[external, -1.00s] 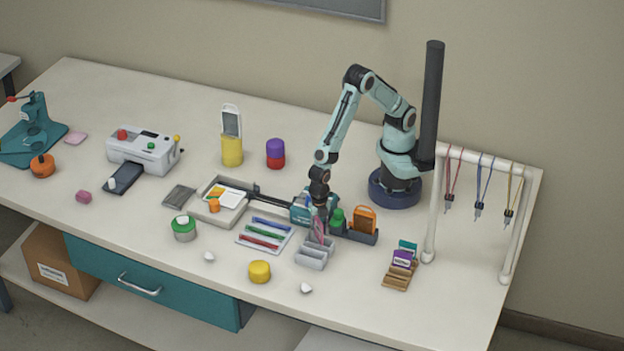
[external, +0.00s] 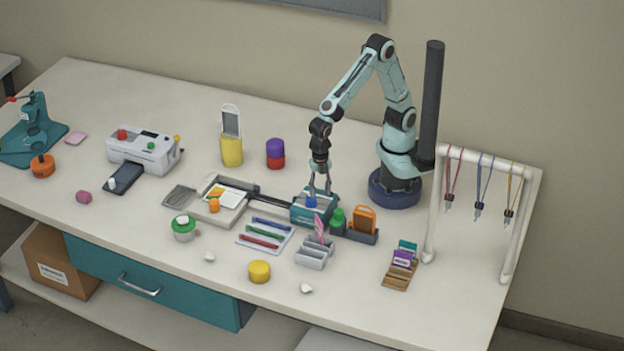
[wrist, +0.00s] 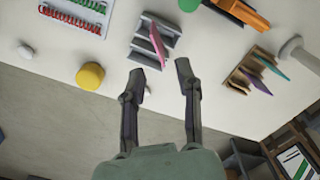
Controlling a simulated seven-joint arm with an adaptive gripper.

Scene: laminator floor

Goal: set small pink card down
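The small pink card (external: 319,229) stands tilted in the grey slotted holder (external: 312,257) at the front middle of the table. In the wrist view, the pink card (wrist: 158,46) leans in a slot of the grey holder (wrist: 143,32). My gripper (external: 319,192) is up behind the card, above the teal device (external: 314,211), and clear of the card. In the wrist view, the fingers of my gripper (wrist: 161,71) are spread with nothing between them. The card's lower edge is hidden in the holder.
A yellow jar (external: 259,271) stands in front. A green-topped item (external: 337,219) and an orange piece (external: 364,219) are close behind. A wooden rack with cards (external: 397,277) is at the right.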

